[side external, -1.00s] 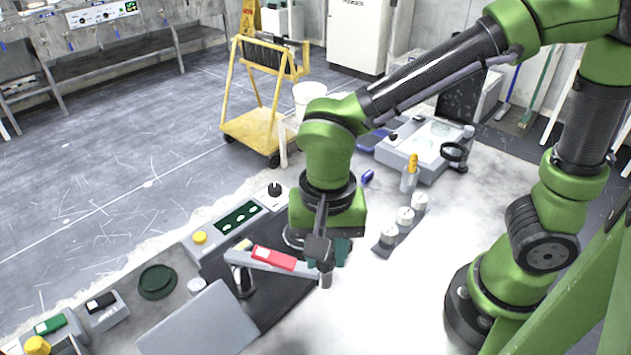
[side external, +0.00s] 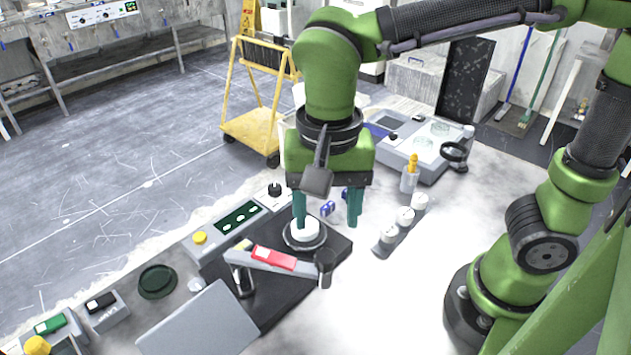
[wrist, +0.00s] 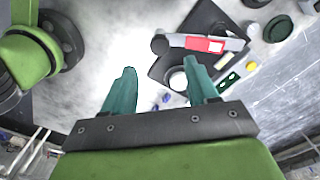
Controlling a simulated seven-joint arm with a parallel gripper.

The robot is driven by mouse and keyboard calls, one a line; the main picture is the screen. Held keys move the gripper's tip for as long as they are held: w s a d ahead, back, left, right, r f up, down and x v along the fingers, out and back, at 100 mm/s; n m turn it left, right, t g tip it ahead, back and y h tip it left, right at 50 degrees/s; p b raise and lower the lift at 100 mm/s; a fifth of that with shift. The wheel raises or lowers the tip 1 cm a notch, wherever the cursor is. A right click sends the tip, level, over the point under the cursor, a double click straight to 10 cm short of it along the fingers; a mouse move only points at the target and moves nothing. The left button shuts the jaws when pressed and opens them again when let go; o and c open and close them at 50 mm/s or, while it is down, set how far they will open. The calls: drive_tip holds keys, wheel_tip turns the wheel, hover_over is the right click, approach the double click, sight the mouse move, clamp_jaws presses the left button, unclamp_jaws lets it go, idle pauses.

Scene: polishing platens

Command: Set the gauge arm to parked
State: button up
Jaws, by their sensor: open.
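The gauge arm is a grey bar with a red and white label (side external: 273,258), pivoted on a post at its left, with a dark cylindrical end (side external: 325,265) at its right. It extends across the front of the black base plate (side external: 270,305). It also shows in the wrist view (wrist: 205,44). A round white-topped platen (side external: 305,231) sits behind the arm on the plate. My gripper (side external: 327,222) is open and empty, its teal fingers above and behind the gauge arm, apart from it. In the wrist view the fingers (wrist: 162,88) are spread with nothing between them.
A control box with a green panel and yellow button (side external: 235,222) stands left of the plate. White-topped cylinders (side external: 398,228) stand on a strip to the right. A grey angled panel (side external: 198,322) is in front.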

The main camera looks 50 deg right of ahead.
wheel_tip(320, 180, up, 8)
idle(0.5)
drive_tip(key=d+f+n+t+y, duration=0.1)
drive_tip(key=d+f+n+t, duration=0.1)
drive_tip(key=d, duration=0.6)
drive_tip(key=d+f+n+t+y, duration=0.1)
drive_tip(key=d+f+n+t, duration=0.2)
drive_tip(key=d, duration=0.5)
drive_tip(key=shift+w+d+f+t, duration=0.2)
drive_tip(key=shift+d+f+t, duration=0.15)
drive_tip(key=shift+f+t, duration=0.65)
